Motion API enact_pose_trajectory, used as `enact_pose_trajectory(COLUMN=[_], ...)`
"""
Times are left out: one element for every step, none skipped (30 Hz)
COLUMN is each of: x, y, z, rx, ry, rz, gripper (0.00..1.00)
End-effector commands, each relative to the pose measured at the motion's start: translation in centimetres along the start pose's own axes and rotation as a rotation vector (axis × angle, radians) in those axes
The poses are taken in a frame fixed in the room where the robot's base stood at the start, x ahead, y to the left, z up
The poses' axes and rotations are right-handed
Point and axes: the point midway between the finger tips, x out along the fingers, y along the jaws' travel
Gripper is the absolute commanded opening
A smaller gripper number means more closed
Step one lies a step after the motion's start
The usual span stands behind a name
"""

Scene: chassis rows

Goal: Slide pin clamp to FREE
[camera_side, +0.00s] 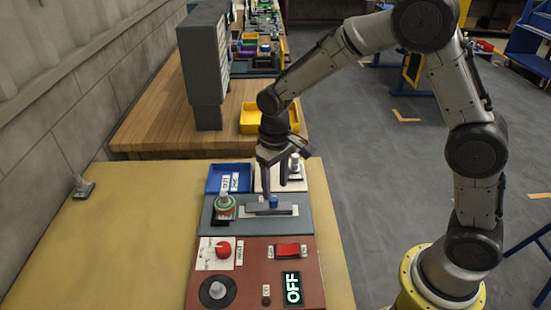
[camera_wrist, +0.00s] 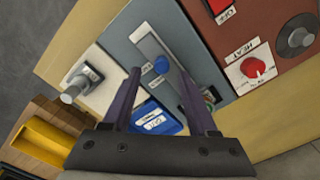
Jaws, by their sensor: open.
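A slider with a round blue knob (camera_side: 273,202) sits on a pale grey plate (camera_side: 250,211) on the blue-grey panel. The same blue knob shows in the wrist view (camera_wrist: 161,65), toward one end of its grey track (camera_wrist: 146,44). No FREE lettering is readable, so I cannot tell which end is which. My gripper (camera_side: 274,190) is open, with its purple fingers pointing down just above the knob. In the wrist view its fingertips (camera_wrist: 160,74) appear on either side of the knob; contact cannot be told.
A silver upright part (camera_side: 294,162) stands on the white panel close behind my fingers. The red-brown panel in front carries a red knob (camera_side: 223,249), a red switch (camera_side: 288,250) and an OFF display (camera_side: 292,288).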

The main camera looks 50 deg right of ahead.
Motion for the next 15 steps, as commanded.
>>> enact_pose_trajectory(x=[-1.3, -2.0, -2.9, -3.5, -4.2, -5.0, -5.5, -6.1, -6.7, -7.1, -7.5, -8.0, -8.3, -8.6, -8.8], y=[0.0, 0.0, 0.0, 0.0, 0.0, 0.0, 0.0, 0.0, 0.0, 0.0, 0.0, 0.0, 0.0, 0.0, 0.0], z=[-0.1, -0.1, -0.1, -0.1, -0.1, -0.1, -0.1, -0.1, 0.0, 0.0, 0.0, 0.0, 0.0, 0.0, 0.0], rx=[0.000, 0.000, 0.000, 0.000, 0.000, 0.000, 0.000, 0.000, 0.000, 0.000, 0.000, 0.000, 0.000, 0.000, 0.000], ry=[0.007, 0.006, 0.005, 0.005, 0.006, 0.005, 0.004, 0.004, 0.003, 0.003, 0.001, 0.001, 0.001, 0.000, 0.001], rz=[-0.001, -0.001, -0.001, -0.001, -0.001, -0.001, 0.000, 0.000, 0.000, 0.000, 0.000, 0.000, 0.000, 0.000, 0.000], gripper=[0.59, 0.59, 0.59, 0.59, 0.59, 0.59, 0.59, 0.59, 0.59, 0.59, 0.59, 0.59, 0.59, 0.59, 0.59])
